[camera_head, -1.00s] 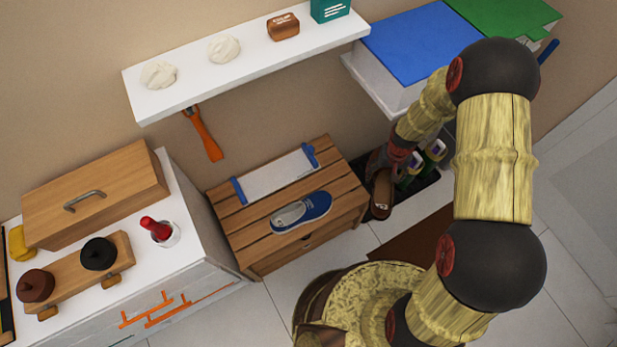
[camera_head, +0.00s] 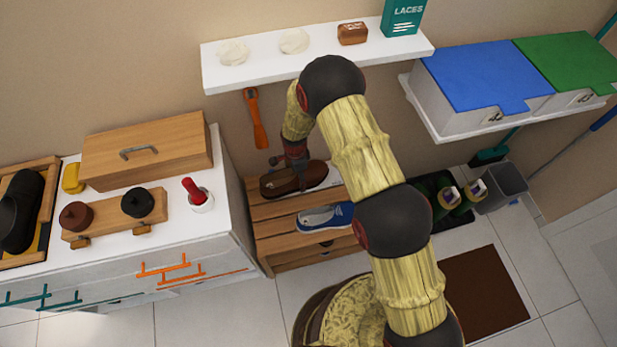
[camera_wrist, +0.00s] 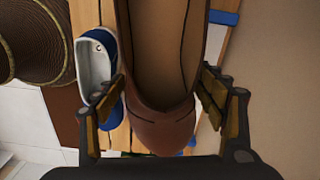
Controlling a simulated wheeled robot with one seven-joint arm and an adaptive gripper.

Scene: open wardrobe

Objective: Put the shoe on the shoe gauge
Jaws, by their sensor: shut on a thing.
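My gripper (camera_head: 297,168) is shut on a brown shoe (camera_head: 285,183), with one finger on each side of it. In the wrist view the brown shoe (camera_wrist: 160,60) points its toe towards the palm. The shoe gauge is a white plate with blue end bars on a slatted wooden bench. It is mostly hidden by the brown shoe and my arm; a bit of white plate (camera_head: 332,178) shows in the head view and a blue end bar (camera_wrist: 224,18) in the wrist view. The shoe is over the gauge; I cannot tell if they touch.
A blue shoe (camera_head: 318,217) lies at the front of the wooden bench (camera_head: 270,230), beside the gauge. A white wall shelf (camera_head: 330,62) hangs above, with an orange shoehorn (camera_head: 256,118) below it. A white cabinet (camera_head: 228,190) stands left of the bench.

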